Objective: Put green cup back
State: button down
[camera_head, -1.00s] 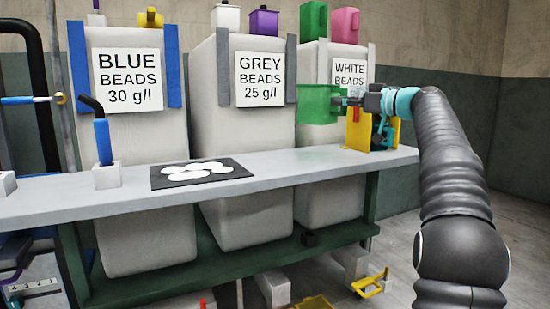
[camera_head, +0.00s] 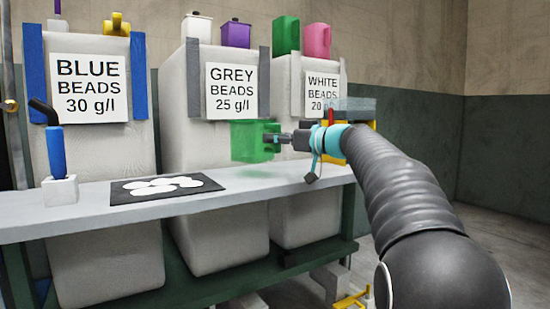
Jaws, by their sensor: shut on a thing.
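A translucent green cup (camera_head: 252,142) is held above the right part of the grey shelf, in front of the bins marked grey beads and white beads. My gripper (camera_head: 277,138) is shut on the cup's right side, where its handle is. The arm reaches in from the right.
The grey shelf (camera_head: 90,215) runs across the front of the bins. On it are a black mat (camera_head: 120,193) with white discs and a blue-handled tool (camera_head: 56,152) in a white block. A yellow device (camera_head: 335,152) is partly behind my arm.

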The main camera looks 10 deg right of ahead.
aim_at(276, 152)
jog(key=shift+f+b, duration=0.35)
jog(key=shift+f, duration=1.65)
jog(key=shift+f, duration=0.15)
jog(key=c, duration=1)
grip_release()
jog(key=shift+c, duration=0.2)
jog(key=shift+r, duration=0.25)
jog(key=b+v, duration=0.1)
jog(key=v, duration=1.1)
jog(key=shift+f, duration=0.2)
